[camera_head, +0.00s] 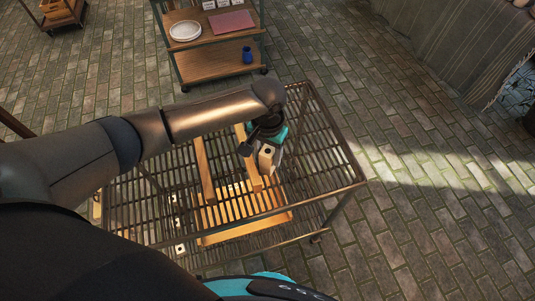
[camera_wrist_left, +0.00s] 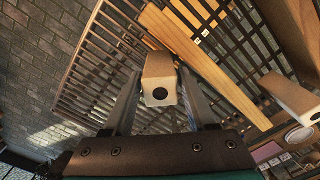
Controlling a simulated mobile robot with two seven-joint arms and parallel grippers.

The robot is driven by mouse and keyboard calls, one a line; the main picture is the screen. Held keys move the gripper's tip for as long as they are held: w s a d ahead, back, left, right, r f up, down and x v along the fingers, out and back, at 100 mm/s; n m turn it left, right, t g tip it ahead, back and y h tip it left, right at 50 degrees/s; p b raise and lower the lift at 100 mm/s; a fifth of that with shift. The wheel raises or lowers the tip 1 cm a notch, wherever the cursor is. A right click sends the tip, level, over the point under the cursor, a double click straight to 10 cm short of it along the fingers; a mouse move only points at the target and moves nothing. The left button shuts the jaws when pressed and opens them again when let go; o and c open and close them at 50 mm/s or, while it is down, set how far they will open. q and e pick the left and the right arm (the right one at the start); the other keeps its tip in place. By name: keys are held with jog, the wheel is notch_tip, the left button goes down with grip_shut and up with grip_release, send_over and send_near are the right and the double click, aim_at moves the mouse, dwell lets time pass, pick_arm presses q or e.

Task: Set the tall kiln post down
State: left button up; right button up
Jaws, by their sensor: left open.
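My left gripper (camera_head: 264,146) is above the slatted metal rack (camera_head: 345,180) in the head view. The left wrist view shows its two fingers (camera_wrist_left: 160,78) apart, one on each side of a cream kiln post (camera_wrist_left: 160,70) with a dark round hole in its end. The same post (camera_head: 267,158) shows just below the gripper in the head view. Whether a finger touches it, and where its far end rests, I cannot tell. A second holed post (camera_wrist_left: 290,95) lies to the right in the wrist view. My right gripper is in neither view.
A long wooden bar (camera_wrist_left: 205,65) runs close beside the post in the wrist view. Small holed pieces (camera_head: 180,249) show at the rack's left side. A wooden shelf cart (camera_head: 205,64) with plates (camera_head: 185,31) and a blue cup (camera_head: 247,55) stands behind. Brick floor lies open at right.

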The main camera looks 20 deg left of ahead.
pick_arm(q)
notch_tip(320, 180, up, 11)
jog(key=shift+r+p, duration=0.2)
jog(key=shift+p, duration=0.5)
